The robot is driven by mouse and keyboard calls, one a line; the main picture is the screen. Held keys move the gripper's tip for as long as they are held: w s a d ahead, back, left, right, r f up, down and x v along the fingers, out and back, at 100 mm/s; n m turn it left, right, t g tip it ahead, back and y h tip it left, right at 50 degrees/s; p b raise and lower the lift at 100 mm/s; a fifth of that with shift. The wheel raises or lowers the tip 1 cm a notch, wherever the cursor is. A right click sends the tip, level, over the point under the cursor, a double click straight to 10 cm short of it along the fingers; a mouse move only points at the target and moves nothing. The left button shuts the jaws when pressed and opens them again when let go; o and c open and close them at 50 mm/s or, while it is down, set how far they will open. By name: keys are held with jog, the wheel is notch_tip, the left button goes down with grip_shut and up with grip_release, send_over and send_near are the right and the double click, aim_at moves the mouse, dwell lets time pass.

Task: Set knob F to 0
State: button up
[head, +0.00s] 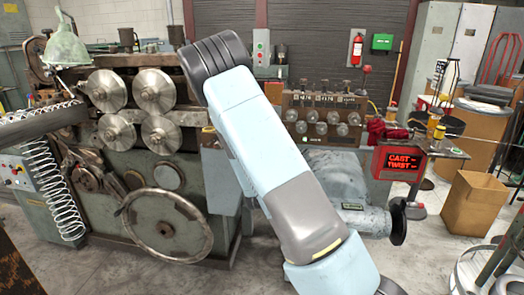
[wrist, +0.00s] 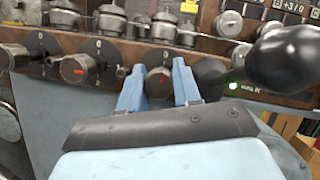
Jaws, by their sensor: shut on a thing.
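The control panel (head: 284,100) with two rows of metal knobs stands behind my arm in the head view. In the wrist view, my gripper (wrist: 157,74) has its two blue fingers on either side of a round metal knob (wrist: 158,84) in the lower row, shut on it. I cannot read a letter that names this knob, and its pointer and most of its scale are hidden or too small. To its left, a knob with a red mark (wrist: 77,70) sits on a dark dial plate with a 0 above it. My gripper is hidden in the head view.
A large black ball handle (wrist: 288,58) is close on the right in the wrist view, near a green light (wrist: 234,85). Another knob (wrist: 14,56) is at the far left. A red display box (head: 400,163) and a cardboard box (head: 474,205) stand to the right.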

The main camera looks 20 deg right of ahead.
jog(key=shift+s+f+n+y, duration=0.15)
jog(key=shift+n+y, duration=0.25)
jog(key=shift+n, duration=0.55)
jog(key=shift+w+f+n+y, duration=0.1)
jog(key=shift+n+y, duration=0.3)
jog(key=shift+n, duration=0.85)
jog(key=o, duration=0.8)
jog(key=shift+c, duration=0.2)
jog(key=shift+o, duration=1.4)
jog(key=shift+r, duration=0.15)
